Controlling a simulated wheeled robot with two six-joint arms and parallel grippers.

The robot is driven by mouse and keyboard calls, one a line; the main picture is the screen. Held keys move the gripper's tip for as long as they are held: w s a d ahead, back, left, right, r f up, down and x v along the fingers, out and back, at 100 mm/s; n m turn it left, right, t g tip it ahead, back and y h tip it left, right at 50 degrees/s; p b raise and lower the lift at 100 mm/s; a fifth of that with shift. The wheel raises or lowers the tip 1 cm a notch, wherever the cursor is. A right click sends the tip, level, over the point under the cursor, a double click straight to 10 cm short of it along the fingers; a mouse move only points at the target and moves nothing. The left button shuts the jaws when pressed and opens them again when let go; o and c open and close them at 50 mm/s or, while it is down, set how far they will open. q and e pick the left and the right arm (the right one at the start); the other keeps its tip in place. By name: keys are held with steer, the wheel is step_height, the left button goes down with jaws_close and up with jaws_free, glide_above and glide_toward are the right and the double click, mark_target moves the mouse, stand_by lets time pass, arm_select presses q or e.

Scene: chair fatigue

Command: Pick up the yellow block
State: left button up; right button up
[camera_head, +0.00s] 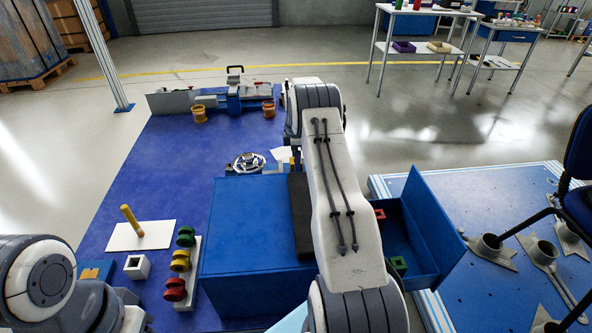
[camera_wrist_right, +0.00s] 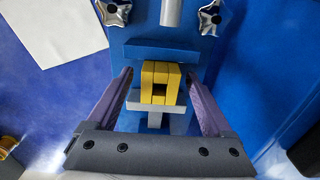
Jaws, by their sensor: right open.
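The yellow block (camera_wrist_right: 162,78) shows in the right wrist view, made of upright yellow pieces with a dark square gap. It sits in a blue and grey fixture on a blue surface. My right gripper (camera_wrist_right: 158,75) is open, with its purple fingers on either side of the block and a visible gap at each side. In the head view my right arm hides most of that gripper. A small yellow patch (camera_head: 292,160) shows beside the arm there; I cannot tell if it is the same block. My left arm comes in at lower left, and its gripper is out of view.
The blue box (camera_head: 250,230) stands under my right arm, with an open drawer (camera_head: 425,225) to its right. A white plate with a yellow peg (camera_head: 131,221) and a rack of coloured rings (camera_head: 179,260) lie left of it. A metal handwheel (camera_head: 248,162) lies behind the box.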

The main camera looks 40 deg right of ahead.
jaws_close()
steer(key=shift+r, duration=0.1)
